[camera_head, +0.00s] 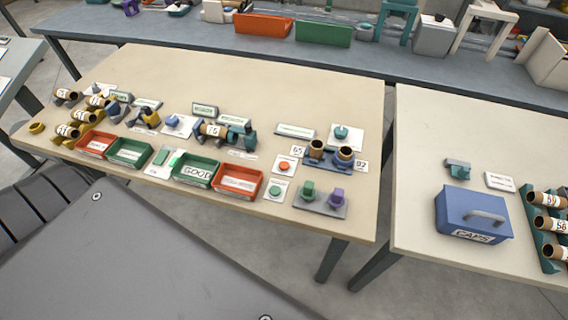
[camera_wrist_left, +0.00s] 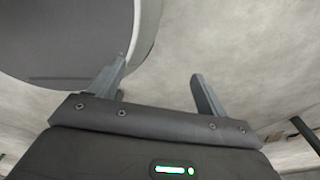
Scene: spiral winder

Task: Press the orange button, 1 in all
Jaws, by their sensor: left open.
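The orange button (camera_head: 284,167) is a small round red-orange cap on a white plate, on the beige table in the head view. It sits just right of an orange bin, and a plate with a green button (camera_head: 275,190) lies just in front of it. My left gripper (camera_wrist_left: 160,85) shows only in the left wrist view. Its two grey fingers are apart with nothing between them, over bare floor. It is away from the table and the button. My right gripper is in neither view.
Left of the button stand an orange bin (camera_head: 238,181) and a green "GOOD" bin (camera_head: 196,170). Right of it are a holder with brown tubes (camera_head: 344,154) and a tray with green and purple knobs (camera_head: 320,203). A blue caps box (camera_head: 472,213) stands on the right table.

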